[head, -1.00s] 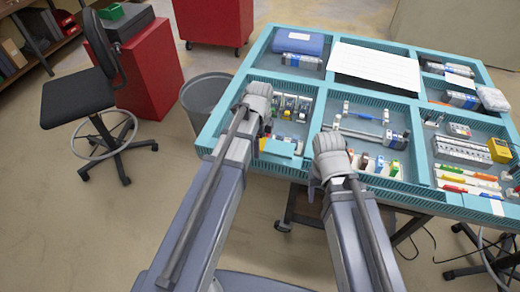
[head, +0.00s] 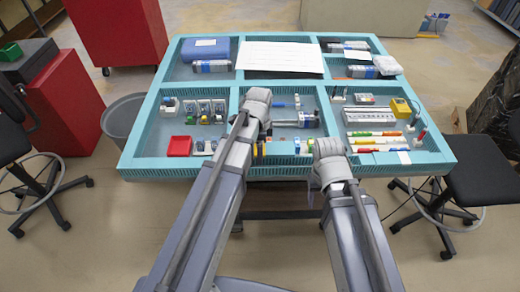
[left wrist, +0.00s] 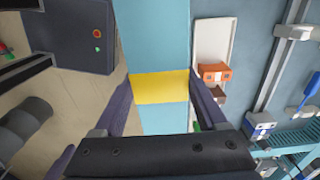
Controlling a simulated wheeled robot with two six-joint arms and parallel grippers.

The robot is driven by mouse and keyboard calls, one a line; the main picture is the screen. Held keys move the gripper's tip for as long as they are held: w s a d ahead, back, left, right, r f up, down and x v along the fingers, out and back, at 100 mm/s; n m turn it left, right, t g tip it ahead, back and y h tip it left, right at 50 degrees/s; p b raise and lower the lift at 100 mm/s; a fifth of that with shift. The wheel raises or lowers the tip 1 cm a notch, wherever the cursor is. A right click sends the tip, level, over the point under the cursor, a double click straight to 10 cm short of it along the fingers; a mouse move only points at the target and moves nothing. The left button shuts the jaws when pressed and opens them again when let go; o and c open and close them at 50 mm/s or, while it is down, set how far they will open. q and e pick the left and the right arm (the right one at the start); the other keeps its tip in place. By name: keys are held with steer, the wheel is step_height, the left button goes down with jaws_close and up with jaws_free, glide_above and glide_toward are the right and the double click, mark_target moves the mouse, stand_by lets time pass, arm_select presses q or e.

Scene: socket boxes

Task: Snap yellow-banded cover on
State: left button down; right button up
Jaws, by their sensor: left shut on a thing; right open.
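My left gripper (head: 257,97) reaches over the front part of the blue table tray. In the left wrist view its fingers (left wrist: 160,90) are shut on the yellow-banded cover (left wrist: 160,87). The yellow band lies crosswise between the fingers, with light blue above and below it. I cannot tell where the cover's blue ends and the tray rim behind it begins. In the head view the hand hides most of the cover. My right gripper (head: 328,150) is open over the front rim, right of the left one; its fingertips are hard to make out.
The tray (head: 150,118) is split into compartments. A red box (head: 179,146) and several small sockets lie front left. A rail device (head: 296,119) lies in the middle. White modules (head: 374,121) and a yellow meter (head: 401,107) lie right. A stool (head: 482,182) stands right.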

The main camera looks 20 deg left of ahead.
arm_select(q)
steer(key=shift+f, duration=0.15)
step_height(320, 180, down, 5)
steer(key=b, duration=0.5)
steer(key=shift+f, duration=0.1)
steer(key=shift+f+b, duration=0.95)
steer(key=shift+b, duration=0.25)
stand_by(0.8)
jaws_free()
steer(key=shift+r, duration=0.15)
step_height(320, 180, up, 8)
steer(key=p, duration=0.7)
steer(key=shift+f+p, duration=0.25)
steer(key=shift+p, duration=0.15)
steer(key=shift+f, duration=0.1)
